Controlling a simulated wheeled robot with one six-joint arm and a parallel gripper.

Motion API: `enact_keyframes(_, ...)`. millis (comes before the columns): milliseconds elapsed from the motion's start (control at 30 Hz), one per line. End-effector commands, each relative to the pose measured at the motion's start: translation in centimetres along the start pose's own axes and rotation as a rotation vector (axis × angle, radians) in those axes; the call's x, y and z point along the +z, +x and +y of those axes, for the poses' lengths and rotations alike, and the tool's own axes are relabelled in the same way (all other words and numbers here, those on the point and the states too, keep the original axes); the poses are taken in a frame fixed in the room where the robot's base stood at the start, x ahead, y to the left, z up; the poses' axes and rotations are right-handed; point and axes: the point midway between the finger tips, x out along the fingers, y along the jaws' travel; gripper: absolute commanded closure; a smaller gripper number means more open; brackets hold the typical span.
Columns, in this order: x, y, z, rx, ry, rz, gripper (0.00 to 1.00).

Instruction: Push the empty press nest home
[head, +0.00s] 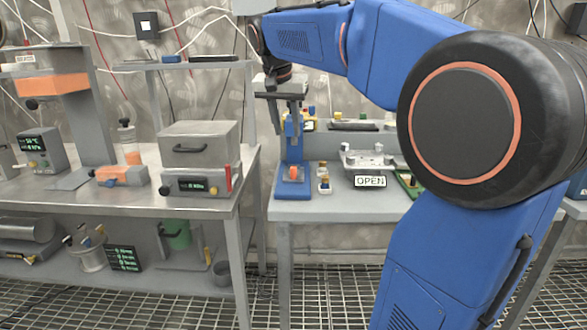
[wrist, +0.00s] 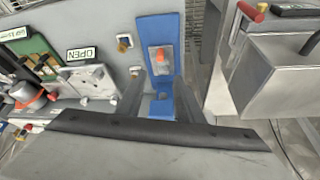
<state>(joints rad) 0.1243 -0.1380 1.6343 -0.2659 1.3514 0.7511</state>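The blue press (head: 292,150) stands at the left end of the right-hand bench; its blue base also shows in the wrist view (wrist: 172,28). A light-grey nest piece with an orange knob (wrist: 160,58) sits on the blue strip, and the orange part shows low at the press front in the head view (head: 293,173). No workpiece is plain in it, but its inside is too small to tell. My gripper (wrist: 160,98) is pointed down above the press, its two fingers apart with the blue strip visible between them. It touches nothing that I can see.
A metal fixture with an OPEN sign (head: 370,181) stands right of the press. A small brass-topped part (head: 324,184) is close beside the press. A grey box (head: 199,146) sits on the left-hand bench, across a gap between benches.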

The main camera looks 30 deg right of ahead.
Motion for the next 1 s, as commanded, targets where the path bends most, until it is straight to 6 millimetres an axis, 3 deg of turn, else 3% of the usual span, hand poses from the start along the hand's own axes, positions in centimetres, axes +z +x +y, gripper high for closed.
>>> enact_keyframes(700, 0.0, 12.2, 0.1, 0.003, 0.0, -0.005, 0.66)
enact_keyframes(1000, 0.0, 15.9, 0.0, 0.002, 0.0, -0.004, 0.66)
